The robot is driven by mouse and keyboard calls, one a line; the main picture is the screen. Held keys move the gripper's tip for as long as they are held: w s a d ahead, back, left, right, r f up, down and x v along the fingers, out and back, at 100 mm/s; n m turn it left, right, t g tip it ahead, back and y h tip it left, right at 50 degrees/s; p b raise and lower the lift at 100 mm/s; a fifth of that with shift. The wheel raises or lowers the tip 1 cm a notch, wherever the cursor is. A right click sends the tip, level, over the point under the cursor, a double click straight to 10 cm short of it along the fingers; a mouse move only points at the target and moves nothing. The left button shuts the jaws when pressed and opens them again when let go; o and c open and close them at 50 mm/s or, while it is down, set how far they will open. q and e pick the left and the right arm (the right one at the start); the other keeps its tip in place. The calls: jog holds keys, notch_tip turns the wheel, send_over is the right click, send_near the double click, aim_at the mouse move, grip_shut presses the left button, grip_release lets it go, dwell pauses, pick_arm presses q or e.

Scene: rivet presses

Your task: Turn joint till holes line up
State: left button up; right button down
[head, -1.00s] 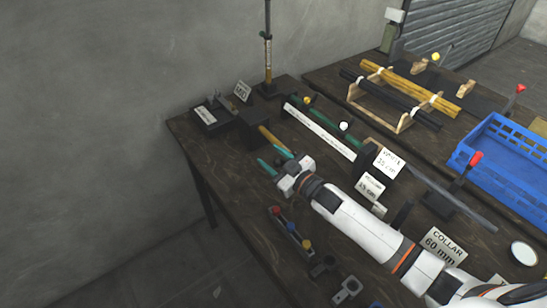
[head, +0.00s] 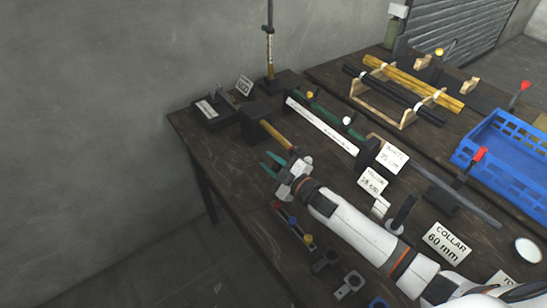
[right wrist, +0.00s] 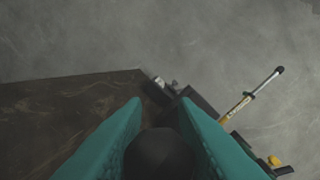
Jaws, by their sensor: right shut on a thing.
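A yellow-brown rod (head: 277,134) sticks out from a black block (head: 254,122) at the left end of the bench. My right gripper (head: 268,163), with teal fingers, is at the near end of the rod. In the right wrist view a dark rounded piece (right wrist: 160,152) sits between the two teal fingers, and the gripper is shut on it. Whether this piece is the joint on the rod's end I cannot tell. No holes can be made out. My left gripper is not in view.
A ruler-like white strip (head: 322,126) and a green bar lie behind the rod. Small coloured-knob parts (head: 292,223) lie in front of my arm. Signs, a rack of rods (head: 398,102) and a blue crate (head: 505,150) stand to the right. An upright pole (head: 270,45) stands at the back.

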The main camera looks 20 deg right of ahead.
jog(key=shift+s+f, duration=0.1)
jog(key=shift+f, duration=0.25)
jog(key=c, duration=1.3)
grip_release()
jog(key=shift+o, duration=0.7)
jog(key=shift+d+r, duration=0.1)
jog(key=b+v, duration=0.1)
jog(key=v, duration=1.1)
jog(key=shift+b, duration=0.35)
